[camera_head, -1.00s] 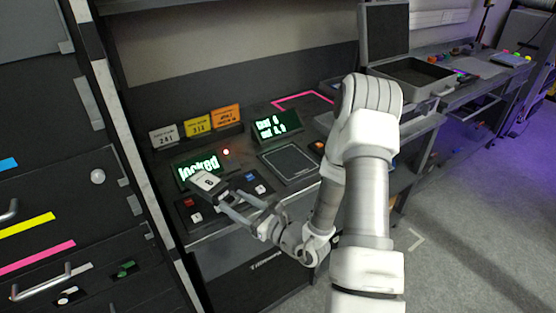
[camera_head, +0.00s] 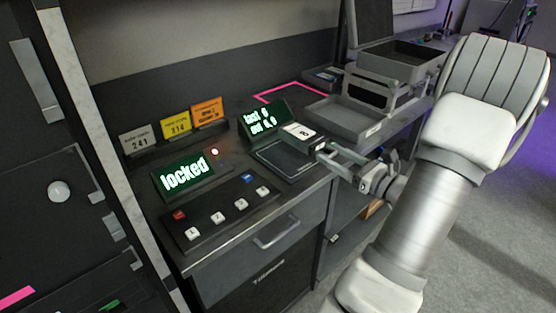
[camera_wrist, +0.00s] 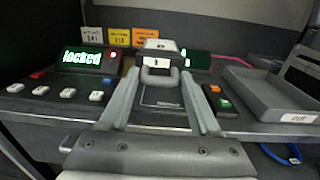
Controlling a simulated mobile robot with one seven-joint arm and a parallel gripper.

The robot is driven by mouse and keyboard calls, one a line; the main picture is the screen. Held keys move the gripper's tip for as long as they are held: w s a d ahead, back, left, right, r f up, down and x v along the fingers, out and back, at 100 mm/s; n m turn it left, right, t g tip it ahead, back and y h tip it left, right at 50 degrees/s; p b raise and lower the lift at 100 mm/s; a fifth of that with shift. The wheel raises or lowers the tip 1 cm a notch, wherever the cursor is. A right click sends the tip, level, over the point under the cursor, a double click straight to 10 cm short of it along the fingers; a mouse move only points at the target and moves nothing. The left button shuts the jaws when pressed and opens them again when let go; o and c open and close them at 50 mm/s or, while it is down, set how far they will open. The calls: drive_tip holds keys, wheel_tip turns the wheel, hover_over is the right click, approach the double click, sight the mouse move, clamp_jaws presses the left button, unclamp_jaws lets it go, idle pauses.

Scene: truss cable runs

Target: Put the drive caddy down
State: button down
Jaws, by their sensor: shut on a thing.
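The drive caddy (camera_head: 302,133) is a small pale grey and dark block with an "8"-like mark on its label. In the wrist view the caddy (camera_wrist: 160,46) shows front on, with a loop handle towards me. My gripper (camera_head: 326,152) is shut on the caddy at its near end; in the wrist view its fingers (camera_wrist: 158,78) converge on the handle. The caddy is over the dark square pad (camera_head: 272,160) on the bench, by the pad's right side. I cannot tell whether it touches the pad.
A green "locked" display (camera_head: 185,174) and a button panel (camera_head: 222,212) stand left of the pad. A smaller green display (camera_head: 264,121) stands just behind it. A grey tray (camera_head: 345,120) labelled "OUT" lies to the right. Grey, yellow and orange cards (camera_head: 175,124) stand at the back.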

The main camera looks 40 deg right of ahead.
drive_tip(key=b, duration=0.3)
hover_over(309, 169)
wheel_tip(309, 169, down, 7)
drive_tip(key=shift+a+r, duration=0.1)
drive_tip(key=shift+f+b, duration=0.4)
drive_tip(key=shift+f, duration=1.6)
drive_tip(key=shift+f, duration=0.1)
drive_tip(key=shift+c, duration=0.5)
unclamp_jaws()
